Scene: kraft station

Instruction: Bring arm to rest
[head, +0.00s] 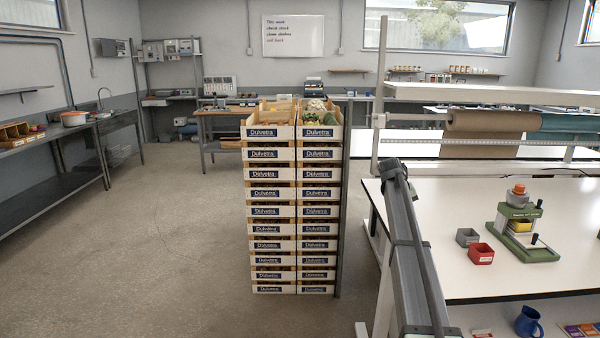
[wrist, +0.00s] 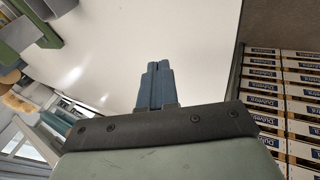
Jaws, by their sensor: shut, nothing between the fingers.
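My gripper (wrist: 157,66) shows in the wrist view with its two blue-grey fingers pressed together and nothing between them. Behind the fingertips lies the bare white table top (wrist: 120,25); the fingers appear apart from it, though the gap is hard to judge. In the head view my arm reaches up from the bottom, to the right of the stacked crates, and the gripper cannot be made out there.
Two tall stacks of labelled crates (head: 274,192) stand left of the white table (head: 440,205). On the table are a green device (head: 527,245), a red bin (head: 481,254) and a grey bin (head: 467,237). A blue jug (head: 528,322) stands below. The floor at left is clear.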

